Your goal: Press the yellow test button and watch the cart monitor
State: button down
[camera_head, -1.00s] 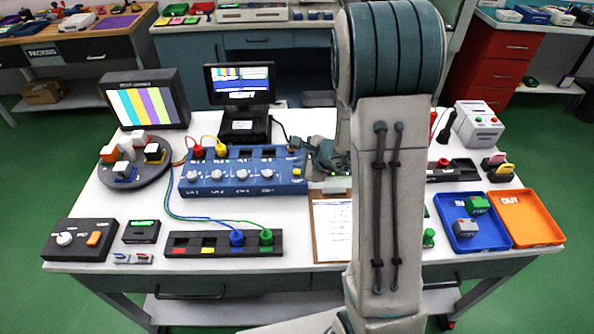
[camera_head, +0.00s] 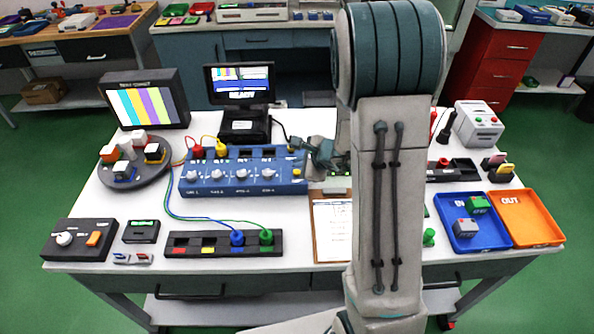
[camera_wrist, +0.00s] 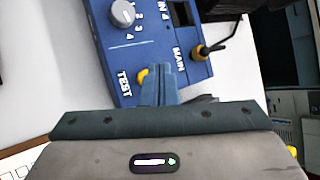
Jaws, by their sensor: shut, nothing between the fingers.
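The yellow TEST button (camera_wrist: 143,76) is on the blue switch box (camera_wrist: 115,45) in the wrist view, at its front corner by the TEST label. It also shows in the head view (camera_head: 296,172) at the box's right end. My gripper (camera_wrist: 164,68) is shut and empty. Its fingertips are over the box, close beside the button; I cannot tell if they touch it. Two screens stand at the back of the bench: one with colour bars (camera_head: 147,106) and a smaller one (camera_head: 238,78) with colour bars and white text. I cannot tell which is the cart monitor.
Red and yellow plugs (camera_head: 210,148) stand on the box's left end. A clipboard (camera_head: 332,228) lies in front. Blue (camera_head: 452,243) and orange (camera_head: 548,235) trays stand right.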

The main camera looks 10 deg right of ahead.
jog(key=shift+f, duration=0.1)
jog(key=shift+f+b, duration=0.35)
jog(key=shift+b, duration=0.35)
jog(key=shift+f+b, duration=0.4)
jog(key=shift+b, duration=0.2)
dwell(0.4)
jog(key=shift+r, duration=0.1)
dwell(0.4)
jog(key=shift+r+p, duration=0.45)
jog(key=shift+r, duration=0.35)
notch_tip(320, 180, up, 5)
jog(key=p, duration=0.3)
dwell(0.7)
